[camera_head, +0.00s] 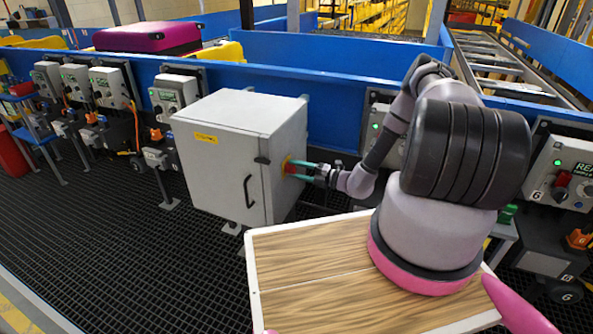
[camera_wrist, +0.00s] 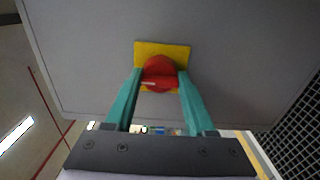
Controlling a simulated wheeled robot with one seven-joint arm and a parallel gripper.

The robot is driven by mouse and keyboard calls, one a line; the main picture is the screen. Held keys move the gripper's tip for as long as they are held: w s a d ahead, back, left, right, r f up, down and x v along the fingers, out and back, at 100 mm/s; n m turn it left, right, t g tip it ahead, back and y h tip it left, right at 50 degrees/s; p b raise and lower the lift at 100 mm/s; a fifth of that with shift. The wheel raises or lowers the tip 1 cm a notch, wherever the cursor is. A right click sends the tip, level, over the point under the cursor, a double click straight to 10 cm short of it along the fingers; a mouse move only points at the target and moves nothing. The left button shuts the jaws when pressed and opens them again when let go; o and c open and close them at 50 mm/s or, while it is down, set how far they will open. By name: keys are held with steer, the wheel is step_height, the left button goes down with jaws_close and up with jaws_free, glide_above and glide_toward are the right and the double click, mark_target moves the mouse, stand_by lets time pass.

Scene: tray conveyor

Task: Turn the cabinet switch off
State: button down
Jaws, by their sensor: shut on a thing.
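The grey cabinet (camera_head: 225,160) stands on the dark floor, left of my arm. Its switch is a red rotary knob on a yellow plate (camera_wrist: 177,48), on the cabinet's right side face. The red knob (camera_wrist: 159,72) shows in the wrist view between my two teal fingers. My gripper (camera_wrist: 159,82) is shut on the knob, one finger on each side of it. In the head view my gripper (camera_head: 290,168) reaches the side face from the right, and the knob (camera_head: 289,168) is partly hidden by the fingers. The knob's exact turn angle is hard to tell.
A blue conveyor wall (camera_head: 330,110) runs behind the cabinet. Several control boxes (camera_head: 110,85) are mounted along it on the left, and another (camera_head: 565,175) at the right. A pink suitcase (camera_head: 148,37) lies on the conveyor. The grated floor (camera_head: 110,240) left of the cabinet is clear.

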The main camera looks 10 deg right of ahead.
steer(key=shift+n, duration=9)
steer(key=shift+f, duration=0.1)
steer(key=shift+c, duration=1.2)
jaws_free()
steer(key=v, duration=1.1)
